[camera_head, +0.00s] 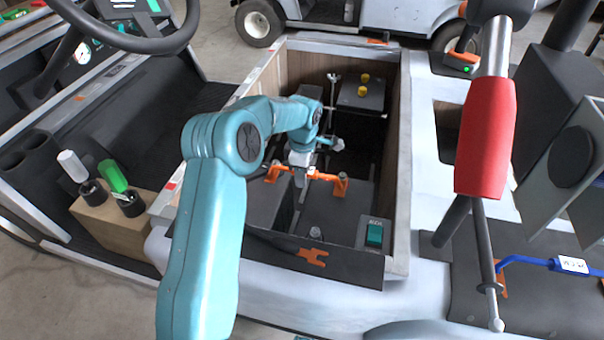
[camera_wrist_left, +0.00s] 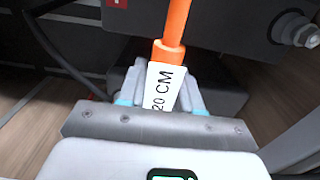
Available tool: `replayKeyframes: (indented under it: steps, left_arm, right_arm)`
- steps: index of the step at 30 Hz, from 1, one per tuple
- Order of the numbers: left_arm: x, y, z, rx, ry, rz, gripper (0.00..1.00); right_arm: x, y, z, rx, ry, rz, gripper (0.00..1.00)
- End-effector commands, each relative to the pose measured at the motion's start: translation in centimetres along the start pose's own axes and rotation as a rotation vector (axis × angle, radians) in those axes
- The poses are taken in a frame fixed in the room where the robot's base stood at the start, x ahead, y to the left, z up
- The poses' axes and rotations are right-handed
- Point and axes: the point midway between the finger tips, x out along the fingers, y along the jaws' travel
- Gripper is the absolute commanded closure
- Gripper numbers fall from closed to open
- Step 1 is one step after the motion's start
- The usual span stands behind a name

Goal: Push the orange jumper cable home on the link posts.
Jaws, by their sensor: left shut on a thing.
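The orange jumper cable (camera_head: 327,176) lies across the battery bay, with a thick orange end at its right and another at its left. My left gripper (camera_head: 300,170) is shut on its middle. In the left wrist view the cable (camera_wrist_left: 175,25) carries a white "20 CM" label (camera_wrist_left: 164,88) between my gripper's fingers (camera_wrist_left: 160,95). The cable ends are low over the dark batteries, and I cannot tell how far they sit on the link posts, which are hidden beneath them. A bare metal post (camera_wrist_left: 300,32) shows at the right of the wrist view. My right gripper is not in view.
The bay has wooden side walls (camera_head: 404,130) and a dark front wall. A battery (camera_head: 360,95) with yellow caps stands at the back. A teal switch (camera_head: 374,236) is at the front right.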

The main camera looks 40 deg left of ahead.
Motion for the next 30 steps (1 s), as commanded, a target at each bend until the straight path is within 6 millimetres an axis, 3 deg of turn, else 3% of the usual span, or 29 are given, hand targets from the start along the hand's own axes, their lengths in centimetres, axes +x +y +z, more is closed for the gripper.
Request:
replayKeyframes:
  steps: [2, 3, 5, 6, 17, 20, 30]
  left_arm:
    - [0.0, 0.1, 0.0, 0.000, 0.000, 0.000, 1.00]
    - [0.0, 0.2, 0.0, 0.000, 0.000, 0.001, 0.60]
    - [0.0, 0.2, 0.0, 0.000, 0.000, 0.001, 0.40]
    - [0.0, 0.2, 0.0, 0.000, 0.000, 0.001, 0.36]
    - [-0.4, 0.2, 0.0, 0.000, 0.000, 0.002, 0.36]
    - [-2.3, 0.2, 0.0, -0.001, -0.001, 0.006, 0.36]
    - [-11.4, 0.2, 0.0, 0.000, -0.001, 0.006, 0.36]
  right_arm:
    - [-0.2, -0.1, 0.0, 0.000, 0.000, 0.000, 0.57]
    - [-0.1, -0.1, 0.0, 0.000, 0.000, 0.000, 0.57]
    - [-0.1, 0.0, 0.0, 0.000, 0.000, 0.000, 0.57]
    - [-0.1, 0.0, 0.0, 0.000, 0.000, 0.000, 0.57]
    - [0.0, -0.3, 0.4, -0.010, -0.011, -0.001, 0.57]
    - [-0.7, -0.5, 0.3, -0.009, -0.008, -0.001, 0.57]
    - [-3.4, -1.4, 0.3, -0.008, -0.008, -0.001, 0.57]
